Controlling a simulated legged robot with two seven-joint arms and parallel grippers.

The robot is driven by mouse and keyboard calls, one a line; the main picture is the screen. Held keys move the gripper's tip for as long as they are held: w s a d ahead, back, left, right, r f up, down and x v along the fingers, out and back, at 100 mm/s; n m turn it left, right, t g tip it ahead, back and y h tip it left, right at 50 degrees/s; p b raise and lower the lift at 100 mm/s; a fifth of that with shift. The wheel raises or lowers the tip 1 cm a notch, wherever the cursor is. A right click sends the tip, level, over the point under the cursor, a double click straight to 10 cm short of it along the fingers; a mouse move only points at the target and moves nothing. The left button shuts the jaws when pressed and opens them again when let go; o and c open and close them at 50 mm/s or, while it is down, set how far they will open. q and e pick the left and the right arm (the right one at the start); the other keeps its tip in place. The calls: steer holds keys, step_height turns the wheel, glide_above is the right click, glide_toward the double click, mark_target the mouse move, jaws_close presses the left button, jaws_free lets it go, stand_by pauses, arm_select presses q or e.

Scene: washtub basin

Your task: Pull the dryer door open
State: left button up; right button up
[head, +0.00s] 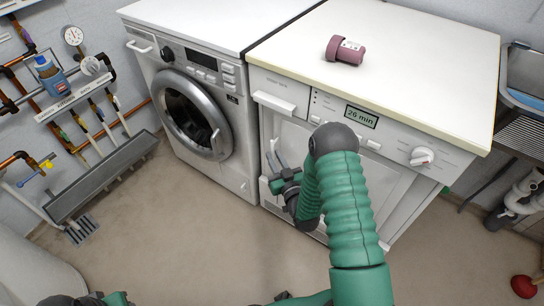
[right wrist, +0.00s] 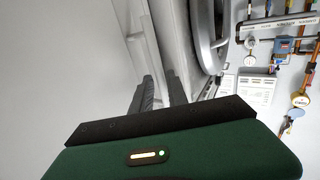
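The dryer is the white machine on the right (head: 400,130), with a display reading 26 min. Its pale front door (head: 392,190) looks closed and is partly hidden behind my right arm. My right gripper (head: 275,161) is at the left side of the dryer front, at the door's left edge. In the right wrist view its two dark fingers (right wrist: 160,92) stand apart, with a pale upright strip of the machine front (right wrist: 160,45) showing between them. I cannot tell whether they touch it. Only dark and green parts of me show along the bottom edge; no left gripper can be made out.
A washing machine (head: 187,105) with a round door stands directly left of the dryer. A mauve container (head: 345,50) lies on the dryer top. Pipes and a gauge (head: 73,36) line the left wall. A sink (head: 526,75) stands at right. The floor in front is clear.

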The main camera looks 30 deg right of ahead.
steer(key=shift+w+d, duration=0.25)
steer(key=shift+w, duration=0.9)
jaws_close()
stand_by(0.5)
